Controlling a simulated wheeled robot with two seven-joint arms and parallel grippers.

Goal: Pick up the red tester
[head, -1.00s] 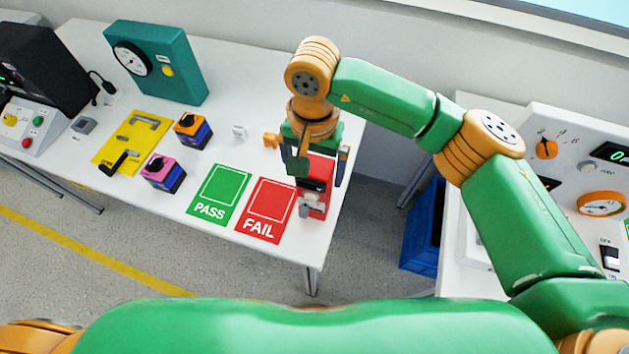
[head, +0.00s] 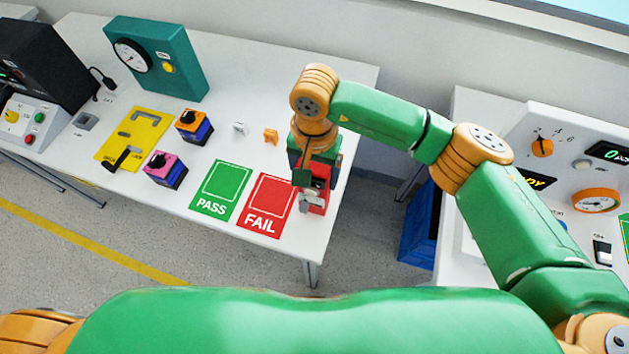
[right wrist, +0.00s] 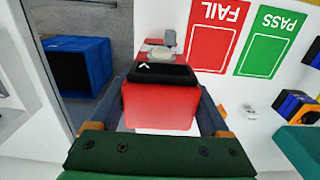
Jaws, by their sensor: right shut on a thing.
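The red tester (head: 318,184) stands at the right end of the white table, just right of the red FAIL card. It is a red box with a black display and a grey part at its front. My right gripper (head: 318,172) is over it from above, shut on it. In the right wrist view the red tester (right wrist: 160,103) sits between the two fingers (right wrist: 160,125), one on each side. I cannot tell whether its base is off the table. My left gripper is not in view.
The FAIL card (head: 267,204) and green PASS card (head: 221,188) lie left of the tester. Orange (head: 193,126) and pink (head: 164,169) switches and a yellow plate (head: 134,139) are farther left. A blue crate (head: 421,226) is on the floor past the table's right edge.

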